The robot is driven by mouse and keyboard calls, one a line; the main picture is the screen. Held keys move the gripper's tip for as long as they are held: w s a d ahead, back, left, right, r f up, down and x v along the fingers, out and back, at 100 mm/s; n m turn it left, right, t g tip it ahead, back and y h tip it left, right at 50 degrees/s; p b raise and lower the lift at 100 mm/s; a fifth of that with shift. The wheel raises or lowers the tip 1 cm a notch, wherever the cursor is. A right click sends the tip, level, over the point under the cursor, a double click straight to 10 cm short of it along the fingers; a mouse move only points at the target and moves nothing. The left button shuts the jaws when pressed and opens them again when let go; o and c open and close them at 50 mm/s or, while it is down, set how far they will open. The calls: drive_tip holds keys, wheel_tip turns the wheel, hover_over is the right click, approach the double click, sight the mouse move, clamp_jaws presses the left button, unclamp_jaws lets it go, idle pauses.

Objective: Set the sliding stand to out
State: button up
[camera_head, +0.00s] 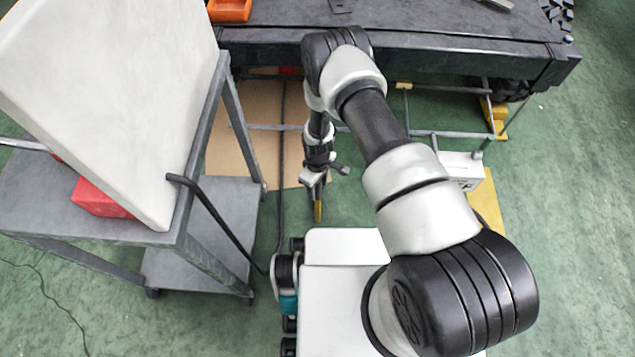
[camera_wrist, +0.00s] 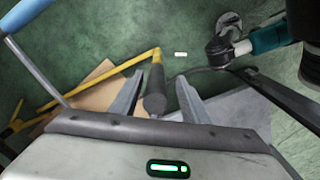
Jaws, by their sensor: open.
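In the wrist view, a dark grey cylindrical handle (camera_wrist: 155,97) joins a yellow bar (camera_wrist: 128,66) that runs to the left, low over the floor. I take this to be part of the sliding stand; how far it is slid cannot be told. My gripper (camera_wrist: 160,78) is open, one finger on each side of the handle; contact cannot be told. In the head view my gripper (camera_head: 316,186) points down in front of the workbench, with a yellow tip (camera_head: 318,211) showing just below it. The rest of the bar is hidden there.
A grey cart (camera_head: 225,200) with a large white panel (camera_head: 125,85) and a red block (camera_head: 95,200) stands close on the left. The dark workbench (camera_head: 420,50) is at the back. A tan board (camera_head: 225,150) lies below.

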wheel_tip(320, 180, up, 17)
drive_tip(key=p, duration=0.4)
drive_tip(key=shift+r, duration=0.15)
idle(0.3)
drive_tip(key=w+d+r+m+t, duration=0.1)
drive_tip(key=w+d+r+m, duration=0.15)
drive_tip(key=r, duration=1.25)
drive_tip(key=w+d+r+m+t, duration=0.15)
drive_tip(key=d+r, duration=0.25)
drive_tip(key=r, duration=1.1)
drive_tip(key=s+d+r+m+t, duration=0.1)
drive_tip(key=s+d+r+m, duration=0.1)
drive_tip(key=s+r, duration=0.4)
drive_tip(key=s+d+r+m+t, duration=0.1)
drive_tip(key=s+d+r+m, duration=0.2)
drive_tip(key=r, duration=0.6)
drive_tip(key=s+d+r+m+t, duration=0.1)
drive_tip(key=s+d+r, duration=0.15)
drive_tip(key=s, duration=0.45)
drive_tip(key=s+d+r+m, duration=0.1)
drive_tip(key=s+r, duration=0.3)
drive_tip(key=s, duration=0.2)
wheel_tip(320, 180, up, 18)
drive_tip(key=p, duration=1.8)
drive_tip(key=shift+a+f+p, duration=0.15)
drive_tip(key=shift+a+p, duration=0.2)
